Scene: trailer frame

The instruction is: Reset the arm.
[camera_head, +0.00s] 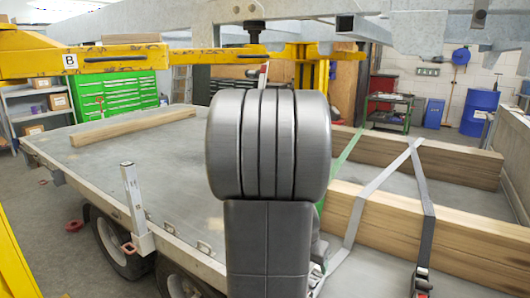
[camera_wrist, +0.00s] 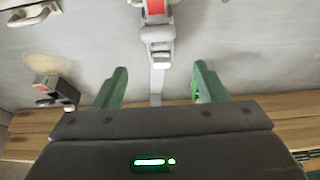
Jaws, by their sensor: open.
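Beyond the fingers, a grey strap with a red and grey ratchet buckle (camera_wrist: 157,32) lies on the grey trailer bed (camera_wrist: 95,45). I cannot tell how far the fingertips are above the strap. In the head view my arm's grey joint stands upright in the middle and hides the centre of the bed and most of the gripper.
Wooden beams (camera_head: 380,218) lie on the right of the trailer bed (camera_head: 180,165), with grey straps (camera_head: 423,190) over the nearer one. A timber (camera_head: 133,127) lies at the back left. A yellow beam (camera_head: 110,60) crosses above. A silver post (camera_head: 133,200) stands at the left edge.

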